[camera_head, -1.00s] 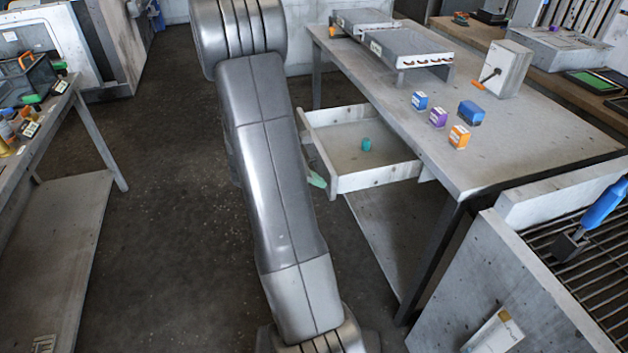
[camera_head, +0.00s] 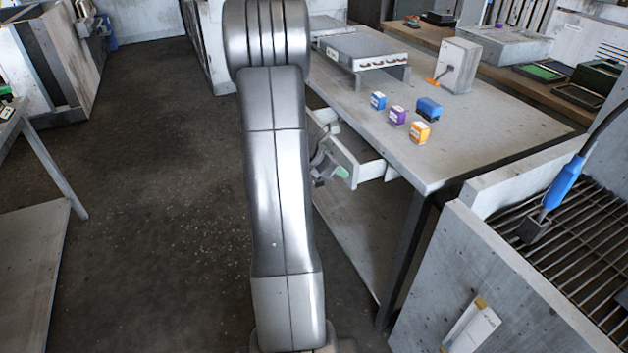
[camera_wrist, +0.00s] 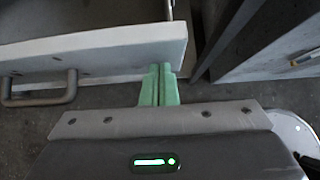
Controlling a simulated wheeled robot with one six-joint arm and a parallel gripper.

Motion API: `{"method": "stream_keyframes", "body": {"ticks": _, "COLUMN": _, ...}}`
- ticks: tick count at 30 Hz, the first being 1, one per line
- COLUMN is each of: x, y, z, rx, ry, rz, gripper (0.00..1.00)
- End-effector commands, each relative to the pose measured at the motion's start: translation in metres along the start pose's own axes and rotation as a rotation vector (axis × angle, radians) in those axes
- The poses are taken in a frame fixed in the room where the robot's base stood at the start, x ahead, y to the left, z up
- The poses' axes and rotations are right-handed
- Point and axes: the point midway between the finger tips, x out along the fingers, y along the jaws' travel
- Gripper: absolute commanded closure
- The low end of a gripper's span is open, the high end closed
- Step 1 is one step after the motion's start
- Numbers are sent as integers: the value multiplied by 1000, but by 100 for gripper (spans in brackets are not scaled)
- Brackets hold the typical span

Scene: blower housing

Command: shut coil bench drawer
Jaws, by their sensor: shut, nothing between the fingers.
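The grey drawer (camera_head: 345,158) of the coil bench (camera_head: 455,150) stands partly out, its front a short way clear of the bench edge. My arm hides part of it in the head view. In the wrist view the drawer front (camera_wrist: 110,52) spans the upper left, with its bar handle (camera_wrist: 42,92) at the left. My gripper (camera_head: 341,172) is shut and empty, its green fingertips near the near end of the drawer front. In the wrist view my gripper (camera_wrist: 160,70) is at the front's right end, away from the handle. I cannot tell whether it touches.
On the bench are small blue, purple and orange boxes (camera_head: 420,132), a coil unit (camera_head: 365,50) and a switch box (camera_head: 458,65). A grated station (camera_head: 480,270) stands at the right. Another table (camera_head: 35,240) is at the left. The floor between is clear.

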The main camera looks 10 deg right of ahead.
Motion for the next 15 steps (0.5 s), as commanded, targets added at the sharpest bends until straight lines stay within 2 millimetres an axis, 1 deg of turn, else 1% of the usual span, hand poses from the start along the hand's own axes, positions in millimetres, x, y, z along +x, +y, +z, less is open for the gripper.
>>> {"method": "stream_keyframes", "body": {"ticks": 1, "x": 11, "y": -1, "z": 10, "rx": 6, "ry": -1, "rz": -4, "gripper": 100}}
{"method": "stream_keyframes", "body": {"ticks": 6, "x": 37, "y": -1, "z": 37, "rx": 3, "ry": 0, "rz": -3, "gripper": 100}}
{"method": "stream_keyframes", "body": {"ticks": 9, "x": 49, "y": 0, "z": 49, "rx": 3, "ry": 0, "rz": -2, "gripper": 100}}
{"method": "stream_keyframes", "body": {"ticks": 15, "x": 64, "y": 0, "z": 64, "rx": 2, "ry": 0, "rz": -1, "gripper": 100}}
